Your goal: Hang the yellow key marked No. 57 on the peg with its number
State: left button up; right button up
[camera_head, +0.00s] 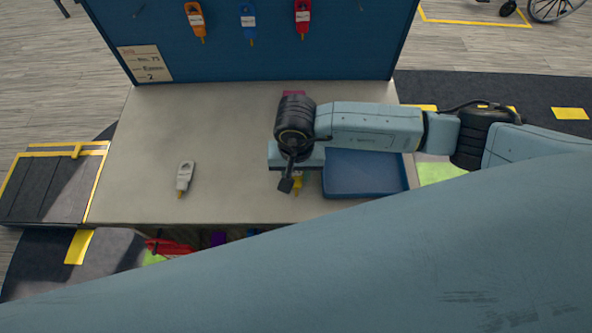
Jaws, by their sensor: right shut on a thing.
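My right gripper (287,185) points down over the front middle of the grey table and is shut. A small yellow key (298,184) shows right at its fingertips, mostly hidden by the gripper; its number cannot be read. The blue key board (270,55) stands at the back of the table. An orange key (195,22), a blue key (248,22) and a red key (302,18) hang on it. The pegs and their numbers cannot be made out. My left gripper is not in view.
A grey-white key (185,176) lies on the table at left. A blue tray (365,172) sits right of my gripper. A card (145,64), seemingly reading No. 75, is on the board's lower left. A pink item (293,94) is partly hidden behind my wrist. The table's left half is mostly clear.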

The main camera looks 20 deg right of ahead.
aim_at(296, 177)
jog(key=shift+f, duration=0.2)
jog(key=shift+f, duration=0.1)
jog(key=o, duration=0.9)
jog(key=shift+o, duration=0.2)
notch_tip(296, 177, up, 5)
jog(key=shift+r+b, duration=0.15)
jog(key=shift+b, duration=0.6)
notch_tip(296, 177, up, 8)
